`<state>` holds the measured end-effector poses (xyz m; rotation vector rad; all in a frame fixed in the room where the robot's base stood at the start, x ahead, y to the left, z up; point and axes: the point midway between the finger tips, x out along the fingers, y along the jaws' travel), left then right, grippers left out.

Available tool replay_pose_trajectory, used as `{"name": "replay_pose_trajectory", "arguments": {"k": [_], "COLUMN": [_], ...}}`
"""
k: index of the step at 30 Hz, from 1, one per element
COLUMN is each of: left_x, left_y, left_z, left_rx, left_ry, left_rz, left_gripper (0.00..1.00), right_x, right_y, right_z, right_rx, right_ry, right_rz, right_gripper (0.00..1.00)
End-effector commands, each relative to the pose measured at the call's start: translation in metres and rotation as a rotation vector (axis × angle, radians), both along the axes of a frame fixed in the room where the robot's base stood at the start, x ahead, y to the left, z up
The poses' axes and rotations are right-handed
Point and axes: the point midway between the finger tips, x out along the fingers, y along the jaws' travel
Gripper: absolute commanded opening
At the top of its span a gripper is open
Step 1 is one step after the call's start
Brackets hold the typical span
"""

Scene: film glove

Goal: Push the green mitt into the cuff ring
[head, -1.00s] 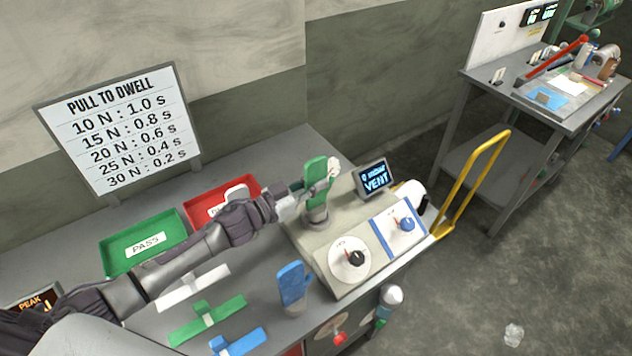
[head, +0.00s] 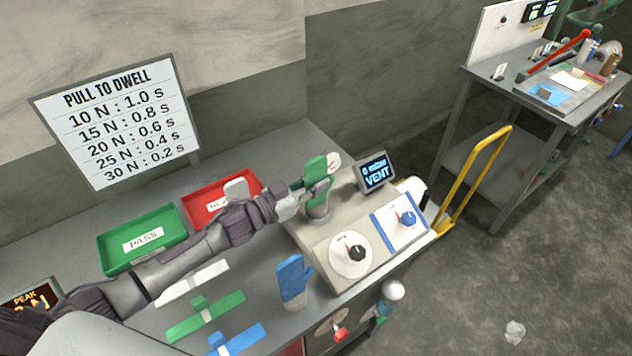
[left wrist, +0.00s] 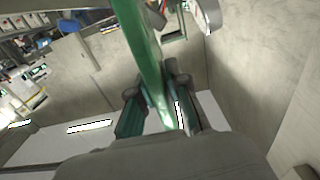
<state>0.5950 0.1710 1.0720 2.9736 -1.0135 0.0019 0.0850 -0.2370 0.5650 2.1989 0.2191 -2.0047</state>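The green mitt (head: 315,169) stands roughly upright over the cuff ring (head: 318,214) on the beige machine. Its lower part is partly hidden by my left gripper. I cannot tell how far it sits in the ring. My left gripper (head: 308,188) comes from the left and is closed around the mitt. In the left wrist view the mitt (left wrist: 143,45) runs up between the two fingers (left wrist: 158,90), which are in contact with it or very near. The cuff ring cannot be made out there. My right gripper is not in view.
The machine (head: 345,215) has a black dial (head: 356,254), a blue dial (head: 407,218) and a VENT display (head: 376,172). A blue mitt (head: 293,281) stands in front. A red tray (head: 190,190) and green tray (head: 112,252) lie left; a yellow handle (head: 465,185) is right.

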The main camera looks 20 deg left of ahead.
Motion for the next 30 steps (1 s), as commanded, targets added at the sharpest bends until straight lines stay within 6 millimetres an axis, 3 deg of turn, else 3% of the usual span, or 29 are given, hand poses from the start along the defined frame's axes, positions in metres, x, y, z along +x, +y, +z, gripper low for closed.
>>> {"name": "replay_pose_trajectory", "arguments": {"k": [1,3,4,14,30], "left_x": [0.000,0.000,0.000,-0.003,-0.081], "left_y": [0.000,0.000,0.000,0.002,0.062], "left_z": [0.000,0.000,0.000,-0.001,-0.002], "left_rx": [0.001,0.001,0.000,0.000,0.001], "left_ry": [0.001,0.001,0.000,0.002,0.004], "left_rz": [0.000,0.000,0.000,0.001,0.000], "left_gripper": [0.28,0.40,0.41,0.41,0.41], "right_x": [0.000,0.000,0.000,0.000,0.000], "right_y": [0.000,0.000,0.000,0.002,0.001], "right_z": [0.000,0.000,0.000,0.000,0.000], "right_rx": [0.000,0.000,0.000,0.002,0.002], "right_ry": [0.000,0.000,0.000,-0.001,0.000], "right_rz": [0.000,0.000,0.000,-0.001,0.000], "right_gripper": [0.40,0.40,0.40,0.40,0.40]}}
